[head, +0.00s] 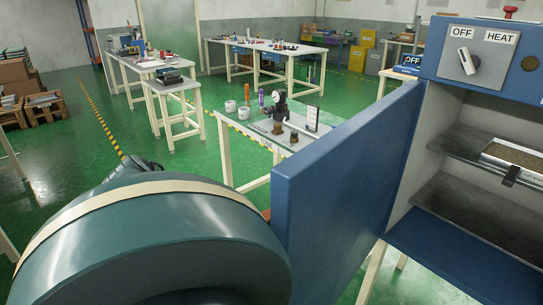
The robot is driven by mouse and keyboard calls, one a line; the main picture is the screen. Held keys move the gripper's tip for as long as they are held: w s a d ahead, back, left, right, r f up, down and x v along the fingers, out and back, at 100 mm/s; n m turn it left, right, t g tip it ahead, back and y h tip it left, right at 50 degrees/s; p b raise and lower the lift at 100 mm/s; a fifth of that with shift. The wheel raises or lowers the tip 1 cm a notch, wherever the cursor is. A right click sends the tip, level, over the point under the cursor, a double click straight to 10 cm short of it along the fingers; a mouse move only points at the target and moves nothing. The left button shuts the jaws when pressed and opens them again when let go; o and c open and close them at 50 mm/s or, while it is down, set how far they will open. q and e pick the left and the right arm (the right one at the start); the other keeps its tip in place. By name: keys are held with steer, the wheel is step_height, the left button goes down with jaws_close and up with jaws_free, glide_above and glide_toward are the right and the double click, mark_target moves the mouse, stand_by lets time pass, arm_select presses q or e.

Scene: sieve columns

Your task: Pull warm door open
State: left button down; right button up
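The warm door (345,185) is a thick blue slab on the left side of the blue-topped warming cabinet (480,80). It stands swung open, and the cabinet's grey inside shows. The door's handle is not visible. A large teal rounded part with a cream band, which looks like my own arm, fills the lower left and reaches the door's near edge in the picture; I cannot tell if they touch. No gripper fingers show in the head view.
The cabinet has a dial (467,61) tilted toward OFF, beside a HEAT label. A tray of brown grains (514,158) with a black clip sits on its upper shelf; the lower shelf looks bare. A table (262,128) with a gauge and cups stands behind the door.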

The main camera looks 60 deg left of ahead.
arm_select(q)
steer(key=shift+s+a+f, duration=0.1)
steer(key=shift+a, duration=0.05)
arm_select(e)
steer(key=shift+a, duration=0.1)
steer(key=shift+s, duration=0.1)
arm_select(q)
steer(key=c, duration=1.4)
jaws_free()
steer(key=shift+o, duration=0.2)
